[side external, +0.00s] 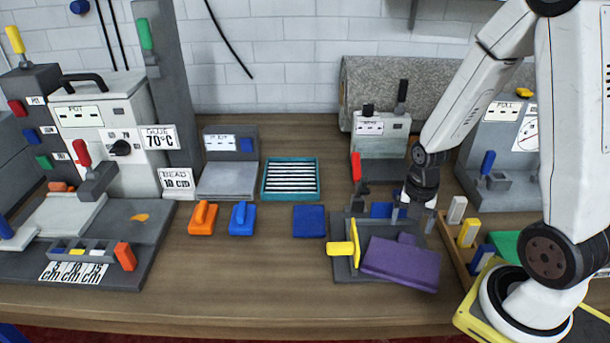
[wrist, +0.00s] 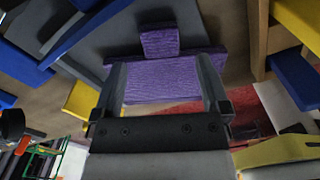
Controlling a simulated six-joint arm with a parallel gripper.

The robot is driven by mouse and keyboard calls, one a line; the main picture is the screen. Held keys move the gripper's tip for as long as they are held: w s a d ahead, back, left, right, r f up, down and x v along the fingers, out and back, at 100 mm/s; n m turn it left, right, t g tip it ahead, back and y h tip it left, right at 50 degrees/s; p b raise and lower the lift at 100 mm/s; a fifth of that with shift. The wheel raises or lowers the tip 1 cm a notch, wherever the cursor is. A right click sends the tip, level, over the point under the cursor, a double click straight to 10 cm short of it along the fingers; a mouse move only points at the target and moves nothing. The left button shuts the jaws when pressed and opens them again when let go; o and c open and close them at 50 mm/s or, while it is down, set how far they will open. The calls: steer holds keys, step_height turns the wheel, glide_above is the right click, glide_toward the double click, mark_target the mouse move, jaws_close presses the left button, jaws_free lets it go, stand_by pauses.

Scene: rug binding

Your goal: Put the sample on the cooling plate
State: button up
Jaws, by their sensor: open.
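The sample appears to be the purple textured piece with a small raised tab (side external: 400,263). It lies tilted at the front of a grey fixture (side external: 342,270), beside a yellow clamp handle (side external: 342,248). In the wrist view the purple piece (wrist: 150,88) shows between my fingers, tab beyond. My gripper (side external: 402,212) is open over the back of the fixture; in the wrist view its fingers (wrist: 161,66) appear on either side of the purple piece, and I cannot tell whether they touch it. The cooling plate is probably the teal-framed striped grille (side external: 291,162), which is empty.
A grey machine with a red lever (side external: 382,145) stands behind the fixture. A wooden rack with coloured blocks (side external: 452,250) stands close on the right.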

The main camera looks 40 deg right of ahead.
step_height(320, 180, up, 8)
steer(key=shift+f, duration=0.15)
stand_by(0.5)
steer(key=shift+a, duration=0.1)
stand_by(0.5)
steer(key=w+a+m+t, duration=0.2)
steer(key=a+m, duration=0.5)
steer(key=m, duration=0.9)
steer(key=shift+w+a+f+m, duration=0.3)
steer(key=shift+a+f, duration=0.05)
steer(key=shift+a, duration=0.05)
steer(key=shift+o, duration=0.2)
steer(key=a+m, duration=0.1)
steer(key=m, duration=0.3)
steer(key=a+m, duration=0.1)
steer(key=shift+w+a+f+m+t, duration=0.1)
steer(key=shift+w+a+m+t, duration=0.1)
steer(key=shift+a+m+t, duration=0.15)
steer(key=shift+d, duration=0.1)
